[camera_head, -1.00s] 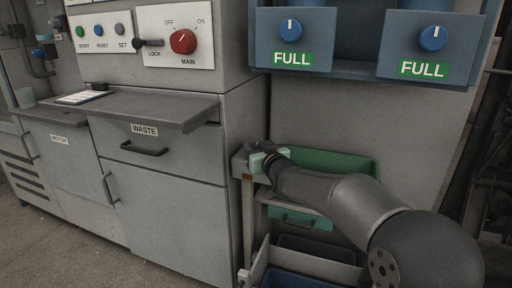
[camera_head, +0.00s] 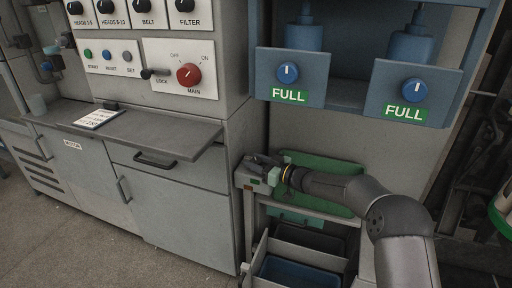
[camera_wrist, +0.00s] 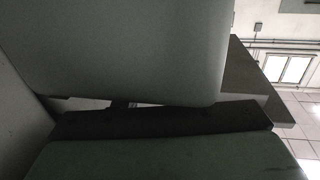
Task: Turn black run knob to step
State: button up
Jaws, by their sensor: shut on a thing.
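My gripper (camera_head: 266,168) is at the grey control box on the left end of the green tray stand in the head view. It is shut on a small dark part there, which looks to be the black run knob. The knob's pointer and any lettering are hidden or too small to read. The grey box (camera_head: 246,180) has small coloured marks on its front. The wrist view shows only large grey surfaces, a dark bar and a green surface, with no clear sight of the knob.
The green tray (camera_head: 330,172) lies behind my arm, above open bins (camera_head: 300,270). A grey cabinet with a projecting worktop (camera_head: 170,135) stands to the left, below a panel with a red main knob (camera_head: 189,75). Blue FULL units (camera_head: 290,80) hang above.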

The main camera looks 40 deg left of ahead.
jog(key=shift+n+g+h+p, duration=0.3)
jog(key=shift+n+g+p, duration=0.25)
jog(key=shift+n+g, duration=0.9)
jog(key=shift+g, duration=0.35)
jog(key=o, duration=0.9)
jog(key=p+v, duration=0.1)
jog(key=v, duration=1.6)
jog(key=shift+d+r, duration=0.1)
jog(key=shift+d, duration=0.05)
jog(key=shift+w+d, duration=0.1)
